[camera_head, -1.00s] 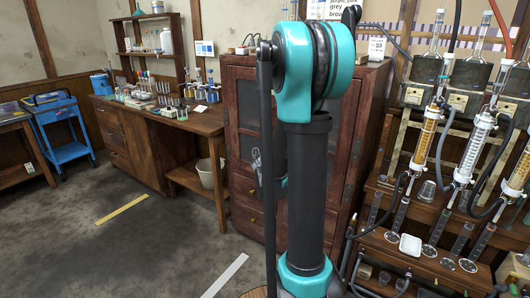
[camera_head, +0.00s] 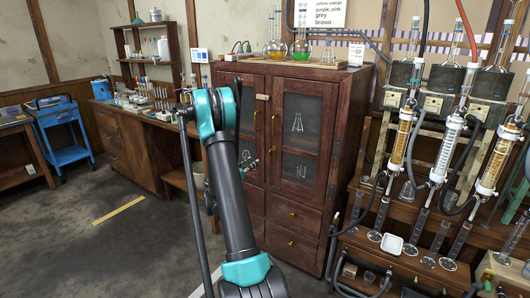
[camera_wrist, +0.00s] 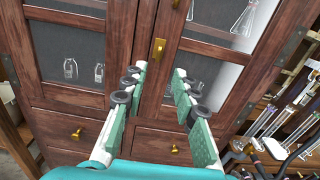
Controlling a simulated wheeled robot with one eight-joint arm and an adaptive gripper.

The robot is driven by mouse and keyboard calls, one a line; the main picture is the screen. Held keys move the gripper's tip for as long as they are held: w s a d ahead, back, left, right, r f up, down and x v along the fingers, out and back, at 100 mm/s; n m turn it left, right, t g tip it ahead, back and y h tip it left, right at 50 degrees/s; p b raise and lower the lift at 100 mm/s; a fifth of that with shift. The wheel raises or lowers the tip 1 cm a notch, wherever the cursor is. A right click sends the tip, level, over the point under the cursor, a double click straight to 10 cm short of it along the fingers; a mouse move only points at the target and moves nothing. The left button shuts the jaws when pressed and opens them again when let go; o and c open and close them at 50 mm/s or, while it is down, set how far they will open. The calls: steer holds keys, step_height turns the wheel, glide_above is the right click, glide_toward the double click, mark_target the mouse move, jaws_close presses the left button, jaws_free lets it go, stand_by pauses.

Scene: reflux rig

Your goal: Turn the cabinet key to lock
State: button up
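The dark red wooden cabinet (camera_head: 340,140) stands in the middle of the head view. Its two glazed doors look shut. In the wrist view a small brass fitting (camera_wrist: 158,48) sits on the frame where the cabinet's doors meet. It may be the key or its lock plate; I cannot tell which, or how the key is turned. My gripper (camera_wrist: 160,75) is open and empty, its pale green-padded fingers apart, below the fitting in the picture and not visibly touching it. In the head view my arm hides much of the left door and most of the gripper.
Flasks with coloured liquid (camera_head: 301,48) stand on the cabinet top. Brass drawer knobs (camera_wrist: 77,134) show below the doors. Glass columns and hoses (camera_head: 450,150) crowd the right side. A wooden bench (camera_head: 150,130) stands at left. The floor (camera_head: 120,250) at front left is clear.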

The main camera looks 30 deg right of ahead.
steer(key=x, duration=1.6)
steer(key=shift+d, duration=0.4)
jaws_close()
